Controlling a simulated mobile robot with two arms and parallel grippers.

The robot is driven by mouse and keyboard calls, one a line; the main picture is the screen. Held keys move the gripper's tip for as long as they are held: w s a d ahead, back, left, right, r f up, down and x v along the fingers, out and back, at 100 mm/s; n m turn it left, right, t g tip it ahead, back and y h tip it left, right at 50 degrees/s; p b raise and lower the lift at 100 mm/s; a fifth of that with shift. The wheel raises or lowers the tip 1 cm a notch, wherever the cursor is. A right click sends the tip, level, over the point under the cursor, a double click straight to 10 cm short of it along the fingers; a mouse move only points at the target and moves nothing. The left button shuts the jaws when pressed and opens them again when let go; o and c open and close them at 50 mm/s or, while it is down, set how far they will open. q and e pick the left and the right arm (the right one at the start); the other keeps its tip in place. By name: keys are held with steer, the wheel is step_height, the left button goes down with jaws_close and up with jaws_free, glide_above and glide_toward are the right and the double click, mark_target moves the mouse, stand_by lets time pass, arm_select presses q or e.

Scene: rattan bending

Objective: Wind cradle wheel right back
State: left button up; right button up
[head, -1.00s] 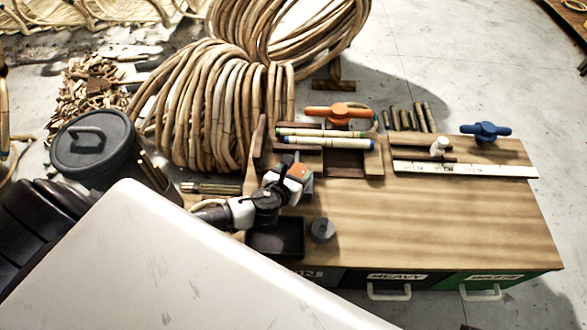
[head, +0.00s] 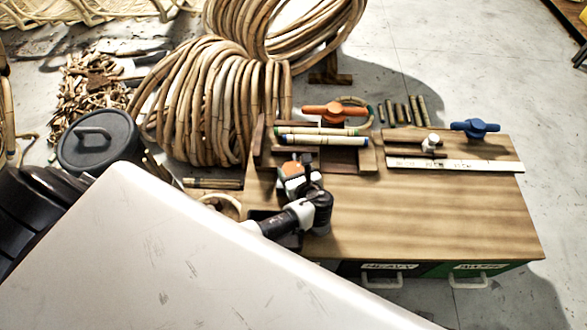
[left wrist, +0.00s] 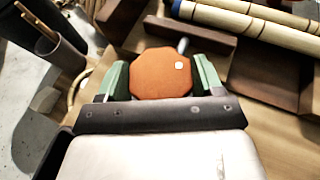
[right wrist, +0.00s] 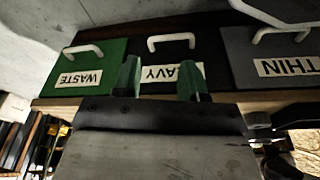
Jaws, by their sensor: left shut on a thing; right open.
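The orange wheel (left wrist: 160,78) is an eight-sided knob with a small white square mark and a grey pin at its upper right. In the left wrist view it sits between the green fingers of my left gripper (left wrist: 160,80), which is shut on it. My right gripper (right wrist: 161,80) is open and empty in front of the drawers.
An orange winged handle (head: 335,111) and a blue one (head: 475,128) stand at the bench's back. A ruler (head: 455,166) lies at the right. Drawers marked WASTE (right wrist: 85,68), HEAVY (right wrist: 165,55) and THIN (right wrist: 285,55) are in front. The bench middle (head: 430,215) is clear.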

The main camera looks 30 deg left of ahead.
arm_select(q)
steer(key=shift+w+d+n+g+y, duration=0.15)
steer(key=shift+n+g+y, duration=0.45)
steer(key=shift+n+g, duration=0.3)
steer(key=shift+w+n+g+y, duration=0.1)
steer(key=shift+n+g+y, duration=0.4)
steer(key=shift+n+g, duration=0.5)
steer(key=n+g+y+b, duration=0.1)
steer(key=n+g+b, duration=0.1)
steer(key=n+g, duration=0.2)
steer(key=shift+w+g, duration=0.1)
steer(key=shift+g, duration=0.2)
steer(key=shift+n+g+b, duration=0.4)
steer(key=shift+g, duration=0.1)
arm_select(e)
steer(key=w+v, duration=0.2)
steer(key=v, duration=0.7)
steer(key=shift+w+r+t, duration=0.2)
steer(key=shift+w+t, duration=0.05)
steer(key=shift+t, duration=0.05)
arm_select(q)
steer(key=o, duration=0.9)
arm_select(e)
steer(key=shift+r, duration=0.1)
